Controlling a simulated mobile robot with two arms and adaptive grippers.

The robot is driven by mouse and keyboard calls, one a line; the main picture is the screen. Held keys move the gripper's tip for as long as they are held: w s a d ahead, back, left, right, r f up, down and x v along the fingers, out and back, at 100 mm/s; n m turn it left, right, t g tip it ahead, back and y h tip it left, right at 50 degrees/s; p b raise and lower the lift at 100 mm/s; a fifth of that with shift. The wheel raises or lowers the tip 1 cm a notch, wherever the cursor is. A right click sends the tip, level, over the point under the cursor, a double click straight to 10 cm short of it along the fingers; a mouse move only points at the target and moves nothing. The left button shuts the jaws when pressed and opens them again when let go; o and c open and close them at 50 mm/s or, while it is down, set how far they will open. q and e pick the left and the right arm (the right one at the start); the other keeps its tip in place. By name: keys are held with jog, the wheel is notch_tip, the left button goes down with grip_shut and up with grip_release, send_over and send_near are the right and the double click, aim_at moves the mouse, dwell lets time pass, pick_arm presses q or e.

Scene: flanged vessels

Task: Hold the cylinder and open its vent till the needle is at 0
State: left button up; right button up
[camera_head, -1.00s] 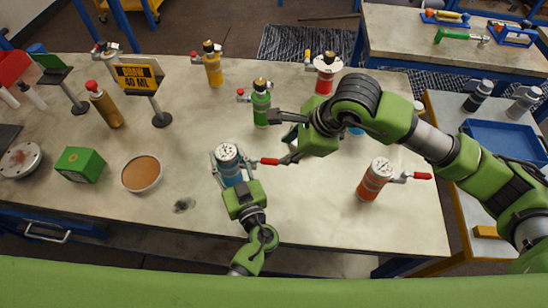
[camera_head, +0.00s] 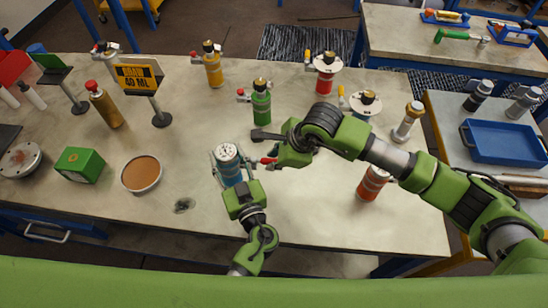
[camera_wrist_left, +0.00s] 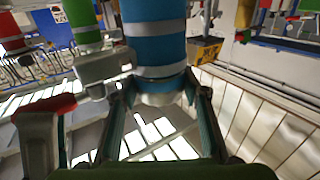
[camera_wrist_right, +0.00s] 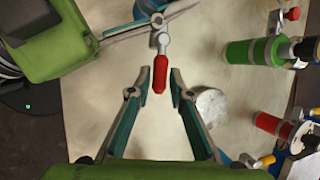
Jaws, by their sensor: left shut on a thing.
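The blue cylinder (camera_head: 229,171) stands upright on the table with a white dial gauge (camera_head: 227,152) on top; the needle is too small to read. My left gripper (camera_head: 234,182) is shut around its lower body, and the left wrist view shows both fingers against the blue cylinder (camera_wrist_left: 155,45). The vent's red lever (camera_head: 268,161) sticks out to the right of the gauge, partly hidden by my right gripper (camera_head: 264,148). In the right wrist view the red lever (camera_wrist_right: 160,73) lies between the open fingertips of my right gripper (camera_wrist_right: 157,88), with gaps on both sides.
A green cylinder (camera_head: 261,108) stands behind my right gripper. An orange cylinder (camera_head: 371,185) stands at the right, partly behind my right arm.

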grip_shut()
